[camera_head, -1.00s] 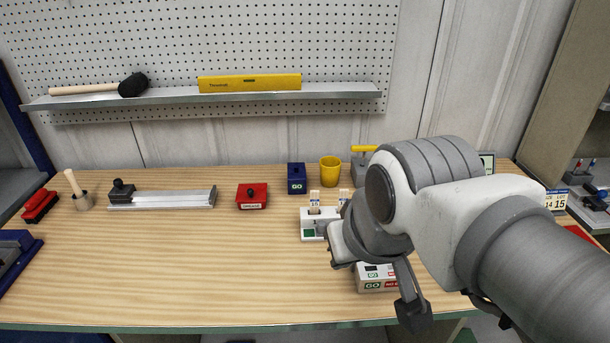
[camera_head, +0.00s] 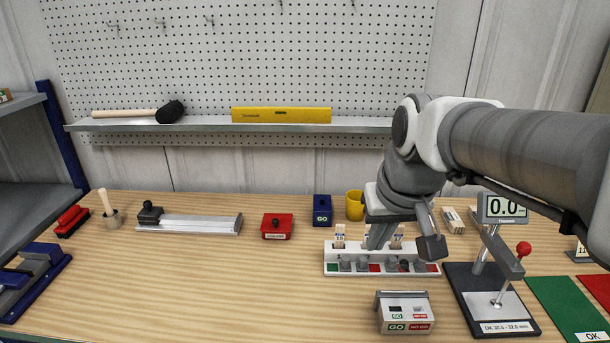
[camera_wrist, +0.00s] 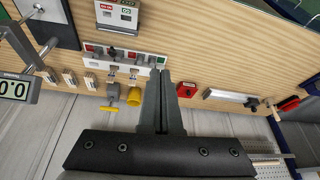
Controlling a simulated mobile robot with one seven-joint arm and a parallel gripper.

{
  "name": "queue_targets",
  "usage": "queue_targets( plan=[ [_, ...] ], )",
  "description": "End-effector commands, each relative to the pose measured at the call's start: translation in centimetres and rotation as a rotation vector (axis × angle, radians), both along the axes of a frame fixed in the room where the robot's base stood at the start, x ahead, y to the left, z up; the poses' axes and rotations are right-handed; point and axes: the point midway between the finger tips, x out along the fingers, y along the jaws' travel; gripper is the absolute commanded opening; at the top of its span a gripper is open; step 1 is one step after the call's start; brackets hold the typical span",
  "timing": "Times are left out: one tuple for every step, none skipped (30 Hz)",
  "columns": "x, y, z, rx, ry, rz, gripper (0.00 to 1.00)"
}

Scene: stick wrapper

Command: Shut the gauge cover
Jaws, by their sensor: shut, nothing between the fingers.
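A white box (camera_head: 405,315) marked GO in green and with a red label stands near the front of the bench, with two small dark windows and a thin grey strip along its top back edge. It also shows in the wrist view (camera_wrist: 118,14).
The white rack (camera_head: 335,268) holds several small grey pieces and upright tags. A green mat (camera_head: 565,305) lies right.

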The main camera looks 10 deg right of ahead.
Motion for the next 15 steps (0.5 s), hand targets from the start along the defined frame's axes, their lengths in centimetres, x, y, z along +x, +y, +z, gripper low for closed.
queue_targets(
  plan=[
    [1.6, -1.0, -0.3, 0.004, 0.022, -0.016, 0.00],
    [2.4, -1.6, -0.4, 0.005, 0.031, -0.022, 0.00],
    [3.6, -2.3, -0.5, 0.006, 0.042, -0.031, 0.00],
    [4.4, -2.9, -0.7, 0.007, 0.051, -0.038, 0.00],
    [5.2, -3.5, -0.9, 0.008, 0.060, -0.044, 0.00],
    [6.3, -4.5, -1.3, 0.009, 0.073, -0.053, 0.00],
    [7.1, -5.1, -1.6, 0.009, 0.083, -0.060, 0.00],
    [7.9, -5.8, -2.0, 0.010, 0.092, -0.066, 0.00],
    [8.9, -6.8, -2.4, 0.010, 0.104, -0.075, 0.00],
    [9.6, -7.5, -2.9, 0.011, 0.114, -0.081, 0.00],
    [10.3, -8.2, -3.3, 0.011, 0.123, -0.088, 0.00],
    [11.2, -9.1, -4.0, 0.012, 0.135, -0.095, 0.00],
    [11.8, -9.8, -4.4, 0.013, 0.143, -0.100, 0.00],
    [12.4, -10.5, -4.9, 0.012, 0.151, -0.106, 0.00],
    [13.0, -11.3, -5.5, 0.012, 0.161, -0.111, 0.00]
  ],
)
